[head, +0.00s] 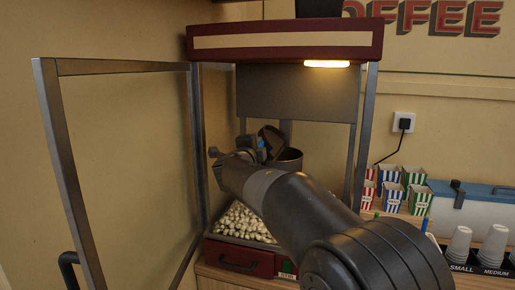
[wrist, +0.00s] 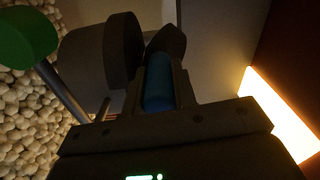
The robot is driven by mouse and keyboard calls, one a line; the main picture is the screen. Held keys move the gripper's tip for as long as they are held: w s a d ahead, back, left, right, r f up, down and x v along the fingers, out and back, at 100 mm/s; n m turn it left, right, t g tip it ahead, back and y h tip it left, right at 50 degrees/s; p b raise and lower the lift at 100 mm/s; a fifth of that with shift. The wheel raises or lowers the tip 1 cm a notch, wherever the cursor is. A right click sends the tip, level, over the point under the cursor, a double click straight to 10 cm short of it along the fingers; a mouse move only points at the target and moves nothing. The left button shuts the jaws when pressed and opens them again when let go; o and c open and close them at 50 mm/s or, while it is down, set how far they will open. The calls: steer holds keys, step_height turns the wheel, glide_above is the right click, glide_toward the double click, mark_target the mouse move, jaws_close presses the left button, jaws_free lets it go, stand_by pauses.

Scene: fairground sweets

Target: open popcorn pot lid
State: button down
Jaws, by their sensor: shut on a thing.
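The popcorn pot (head: 290,159) is a grey metal drum hanging inside the popcorn machine. Its dark lid (head: 272,138) stands tilted up at the pot's left side, above the rim. My gripper (head: 258,148) is at the lid's left edge, partly hidden by my own wrist. In the wrist view my gripper (wrist: 161,85) is shut around a blue piece (wrist: 159,82), which seems to be the lid's grip. A dark rounded part (wrist: 100,50) lies close beside the fingers; I cannot tell whether it is pot or lid.
The machine's glazed-frame door (head: 72,185) stands open at the left. Popcorn (head: 245,222) fills the machine's floor, and a lamp (head: 327,64) glows above. A green knob (wrist: 25,35) on a metal rod is near my gripper. Striped boxes (head: 390,190) and cups (head: 458,245) stand at the right.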

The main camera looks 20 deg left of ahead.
steer(key=c, duration=1.2)
jaws_free()
steer(key=shift+o, duration=0.2)
steer(key=s, duration=1.1)
steer(key=shift+w, duration=0.1)
